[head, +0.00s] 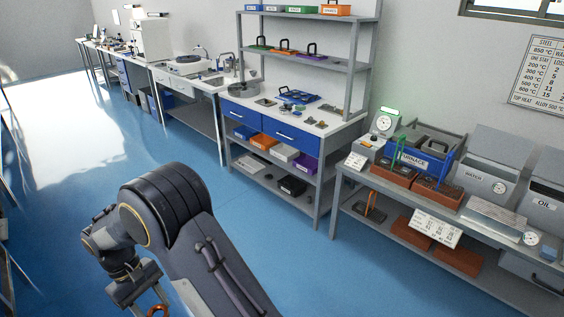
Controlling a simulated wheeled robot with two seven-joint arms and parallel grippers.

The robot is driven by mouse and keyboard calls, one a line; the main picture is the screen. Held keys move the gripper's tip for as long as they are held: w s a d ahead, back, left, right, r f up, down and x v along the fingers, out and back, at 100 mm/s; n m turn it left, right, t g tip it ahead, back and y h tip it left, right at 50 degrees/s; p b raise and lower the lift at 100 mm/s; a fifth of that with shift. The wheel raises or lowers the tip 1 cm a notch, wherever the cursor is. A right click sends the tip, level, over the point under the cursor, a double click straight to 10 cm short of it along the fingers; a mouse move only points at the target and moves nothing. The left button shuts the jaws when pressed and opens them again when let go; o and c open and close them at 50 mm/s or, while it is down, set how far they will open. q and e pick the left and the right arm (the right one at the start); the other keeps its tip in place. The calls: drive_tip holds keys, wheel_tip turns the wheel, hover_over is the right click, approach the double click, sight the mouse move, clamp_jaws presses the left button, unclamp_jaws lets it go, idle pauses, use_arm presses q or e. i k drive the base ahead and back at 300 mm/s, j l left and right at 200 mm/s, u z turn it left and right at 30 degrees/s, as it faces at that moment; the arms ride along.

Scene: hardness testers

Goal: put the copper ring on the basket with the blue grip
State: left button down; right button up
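My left gripper (132,290) hangs low at the bottom left, below the bent dark arm. An orange-brown copper ring (157,311) is at its fingers and appears held. The bottom picture edge cuts off part of the ring and fingertips. My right gripper is not in view. The ring is far from that bench.
The right bench (345,202) also carries a dial gauge (384,122) and grey tanks labelled WATER (485,184) and OIL (543,205). A shelving bench with blue drawers (297,141) stands left of it. The blue floor (60,190) is open at left.

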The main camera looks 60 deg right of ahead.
sight(452, 192)
drive_tip(key=l+z, duration=0.3)
drive_tip(key=z, duration=0.15)
drive_tip(key=i+l+z, duration=0.1)
drive_tip(key=l+z, duration=0.15)
drive_tip(key=z, duration=0.25)
drive_tip(key=i+l+z, duration=0.1)
drive_tip(key=z, duration=0.35)
drive_tip(key=i+l+z, duration=0.2)
drive_tip(key=z, duration=0.3)
drive_tip(key=i+l+z, duration=0.15)
drive_tip(key=z, duration=0.3)
drive_tip(key=i+l+z, duration=0.15)
drive_tip(key=i+z, duration=0.15)
drive_tip(key=i, duration=0.45)
drive_tip(key=i+z, duration=0.35)
drive_tip(key=i, duration=0.4)
